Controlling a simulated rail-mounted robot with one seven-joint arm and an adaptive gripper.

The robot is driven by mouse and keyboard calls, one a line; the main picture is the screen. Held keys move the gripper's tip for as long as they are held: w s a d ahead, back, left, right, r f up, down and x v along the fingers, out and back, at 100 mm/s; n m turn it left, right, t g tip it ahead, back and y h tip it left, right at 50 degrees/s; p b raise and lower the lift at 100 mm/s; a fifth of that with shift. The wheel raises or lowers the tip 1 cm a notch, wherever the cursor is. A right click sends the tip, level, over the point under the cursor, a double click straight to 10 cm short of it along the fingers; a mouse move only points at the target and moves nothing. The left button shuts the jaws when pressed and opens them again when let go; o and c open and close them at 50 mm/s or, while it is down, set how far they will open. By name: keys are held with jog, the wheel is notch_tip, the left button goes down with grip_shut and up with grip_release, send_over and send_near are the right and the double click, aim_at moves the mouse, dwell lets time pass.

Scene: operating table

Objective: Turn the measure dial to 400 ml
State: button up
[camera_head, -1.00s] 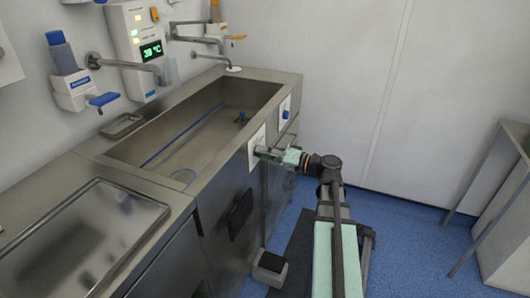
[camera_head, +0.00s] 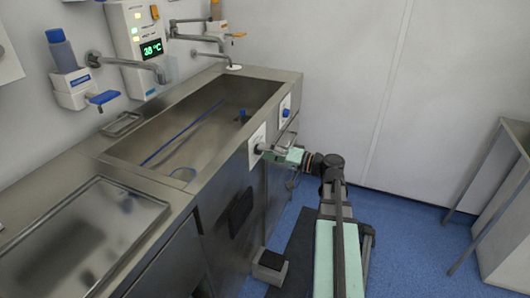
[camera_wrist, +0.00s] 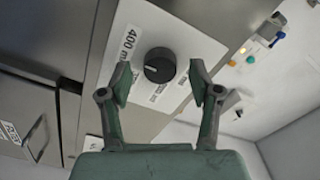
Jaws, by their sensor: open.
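The measure dial (camera_wrist: 160,66) is a round black knob on a white plate (camera_wrist: 188,40) in the wrist view. A "400 ml" label (camera_wrist: 127,45) is printed to the upper left of the knob. A small pale mark shows on the knob's left side. Other labels below it are partly hidden or too small to read. My gripper (camera_wrist: 160,76) is open, with one finger on each side of the dial in this view; I see no contact. In the head view, my gripper (camera_head: 276,150) is at the white plate (camera_head: 257,143) on the sink front.
A second white plate with a blue knob (camera_head: 286,112) is farther along the sink front. The steel sink (camera_head: 178,138) holds a blue tube. A wall unit (camera_head: 140,45) shows a green display.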

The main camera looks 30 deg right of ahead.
jog(key=v, duration=1.1)
jog(key=shift+d, duration=0.1)
notch_tip(320, 180, down, 18)
jog(key=s+a+m+g+h, duration=0.2)
jog(key=a+m+g+h, duration=0.1)
jog(key=m+g+h, duration=0.15)
jog(key=s+a+f+n+g+h, duration=0.1)
jog(key=s+a+f+g, duration=0.35)
jog(key=f, duration=0.45)
jog(key=s+a+f+g, duration=0.3)
jog(key=a+f, duration=0.2)
jog(key=f, duration=0.4)
jog(key=s+a+f+n+g+h, duration=0.25)
jog(key=s+a+f, duration=0.3)
jog(key=s, duration=0.35)
jog(key=s+a+f+n+g+h, duration=0.2)
jog(key=s+a+f+n+g, duration=0.15)
jog(key=s+f, duration=0.4)
jog(key=s+a+f+n+g+h, duration=0.2)
jog(key=s+a+f+g, duration=0.25)
jog(key=s, duration=0.65)
notch_tip(320, 180, up, 15)
jog(key=w+t+p, duration=0.2)
jog(key=p, duration=1.4)
jog(key=shift+a+f, duration=0.25)
jog(key=shift+a, duration=0.15)
